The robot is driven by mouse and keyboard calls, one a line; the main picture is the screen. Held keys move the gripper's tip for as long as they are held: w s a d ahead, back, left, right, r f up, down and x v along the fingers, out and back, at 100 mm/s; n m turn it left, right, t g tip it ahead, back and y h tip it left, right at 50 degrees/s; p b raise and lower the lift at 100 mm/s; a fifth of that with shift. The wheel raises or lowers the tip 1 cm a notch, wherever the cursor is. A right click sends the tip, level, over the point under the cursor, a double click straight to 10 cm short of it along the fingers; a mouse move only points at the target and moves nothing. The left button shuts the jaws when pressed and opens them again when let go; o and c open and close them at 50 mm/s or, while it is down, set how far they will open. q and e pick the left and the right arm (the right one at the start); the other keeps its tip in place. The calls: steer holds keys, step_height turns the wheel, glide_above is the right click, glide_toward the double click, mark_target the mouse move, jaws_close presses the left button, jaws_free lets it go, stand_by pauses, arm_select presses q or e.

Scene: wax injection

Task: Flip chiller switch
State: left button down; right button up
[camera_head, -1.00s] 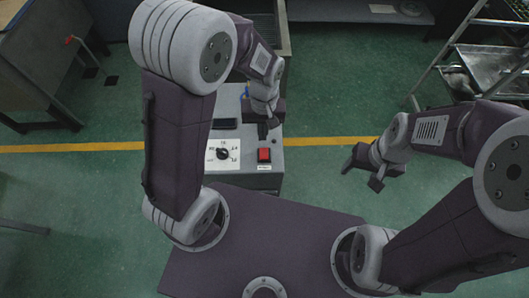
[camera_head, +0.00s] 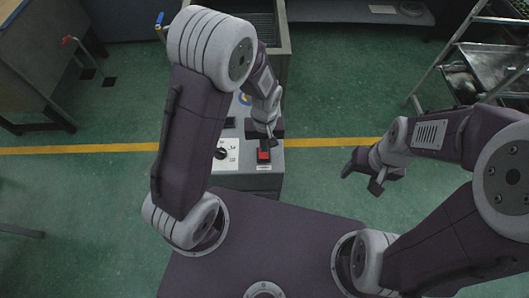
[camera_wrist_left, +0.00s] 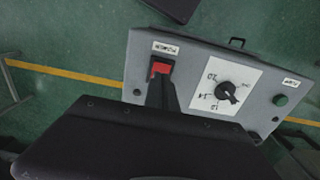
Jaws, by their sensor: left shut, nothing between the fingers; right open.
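The chiller's grey control box (camera_head: 232,182) stands below my left arm. Its red rocker switch (camera_head: 263,156) is on the top panel near the right edge; it also shows in the left wrist view (camera_wrist_left: 160,67), under a white label. My left gripper (camera_head: 265,146) is shut and empty, with its fingertips at the far edge of the red switch. In the left wrist view the fingers (camera_wrist_left: 161,88) cover part of the switch; whether they touch it I cannot tell. My right gripper (camera_head: 363,172) is open and empty, to the right of the box above the floor.
A black rotary knob (camera_head: 221,153) on a white dial plate sits left of the switch. A green button (camera_wrist_left: 281,100) is at the panel's end in the left wrist view. A metal rack (camera_head: 470,70) stands at the upper right.

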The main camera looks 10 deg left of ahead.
mark_target(264, 157)
arm_select(q)
step_height(264, 157, down, 5)
steer(key=shift+r, duration=0.15)
steer(key=shift+s+f, duration=0.1)
steer(key=shift+f, duration=0.1)
steer(key=shift+s, duration=0.15)
stand_by(0.4)
